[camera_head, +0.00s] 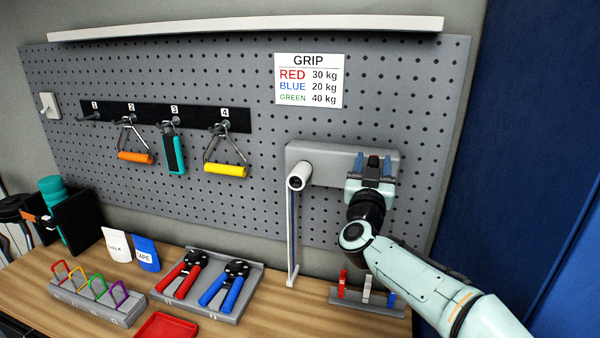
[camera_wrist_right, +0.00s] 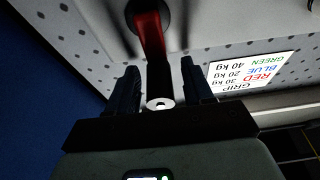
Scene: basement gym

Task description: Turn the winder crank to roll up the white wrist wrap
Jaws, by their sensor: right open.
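The winder has a grey mounting block (camera_head: 325,165) on the pegboard. A white roll (camera_head: 299,177) sits at its left end, and the white wrist wrap (camera_head: 292,240) hangs from it to near the bench. My right gripper (camera_head: 374,164) is in front of the block's right side and hides the crank in the head view. In the right wrist view, the crank's red arm (camera_wrist_right: 150,35) leads to a black handle (camera_wrist_right: 161,82) with a pale end. The handle lies between the open fingers of the right gripper (camera_wrist_right: 158,68), with a gap visible on each side. My left gripper is not in view.
Orange (camera_head: 136,157), teal (camera_head: 174,150) and yellow (camera_head: 225,170) handles hang on the rack left of the winder. The bench below holds a tray (camera_head: 218,310) with red and blue grippers, and a small grey stand (camera_head: 372,305) under my right arm.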

